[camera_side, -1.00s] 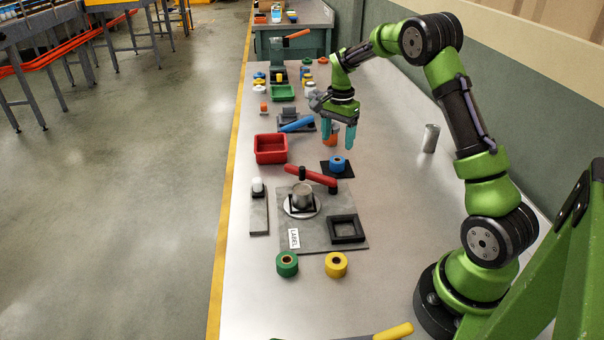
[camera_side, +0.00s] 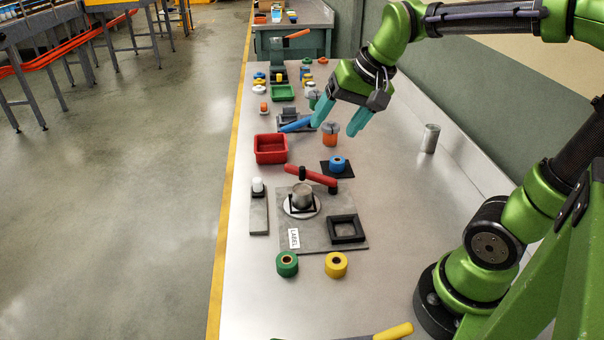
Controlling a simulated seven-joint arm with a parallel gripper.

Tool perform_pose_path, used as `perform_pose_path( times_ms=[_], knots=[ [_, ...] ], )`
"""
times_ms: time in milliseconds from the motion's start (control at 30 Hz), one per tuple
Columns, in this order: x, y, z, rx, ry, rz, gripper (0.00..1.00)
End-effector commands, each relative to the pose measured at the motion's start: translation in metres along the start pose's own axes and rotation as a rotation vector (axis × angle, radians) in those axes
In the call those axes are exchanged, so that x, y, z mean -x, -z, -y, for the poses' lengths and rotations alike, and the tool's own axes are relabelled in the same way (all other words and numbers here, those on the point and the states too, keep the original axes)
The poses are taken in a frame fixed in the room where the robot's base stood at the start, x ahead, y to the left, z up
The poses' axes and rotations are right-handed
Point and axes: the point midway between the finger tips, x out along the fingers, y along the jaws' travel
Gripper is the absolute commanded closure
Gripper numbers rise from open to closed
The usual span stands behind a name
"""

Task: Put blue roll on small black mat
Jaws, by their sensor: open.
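The blue roll (camera_side: 338,164) rests on the small black mat (camera_side: 346,174), right of the red bin and behind the red-handled fixture. Part of the mat shows around the roll. My gripper (camera_side: 336,128) is open, its two teal fingers spread wide with nothing between them. It is raised above the table, behind the blue roll in the picture and apart from it.
A red bin (camera_side: 271,148) stands left of the mat. A grey plate (camera_side: 316,238) with a red-handled fixture lies in front. A green roll (camera_side: 287,264) and a yellow roll (camera_side: 336,264) stand nearer. A metal cylinder (camera_side: 430,138) stands at right. The right side of the table is mostly clear.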

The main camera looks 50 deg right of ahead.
Motion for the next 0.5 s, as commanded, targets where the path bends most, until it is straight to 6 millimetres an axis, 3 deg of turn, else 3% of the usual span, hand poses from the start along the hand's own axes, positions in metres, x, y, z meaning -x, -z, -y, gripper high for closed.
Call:
perform_pose_path(
  times_ms=[33,100,200,333,500],
  knots=[
    [0.008,-0.022,0.0,0.074,0.038,-0.022,0.3],
    [0.012,-0.047,-0.001,0.168,0.076,-0.049,0.3],
    [0.014,-0.072,-0.006,0.268,0.115,-0.082,0.3],
    [0.013,-0.09,-0.011,0.34,0.141,-0.108,0.3],
    [0.013,-0.095,-0.012,0.36,0.148,-0.114,0.3]
  ],
)
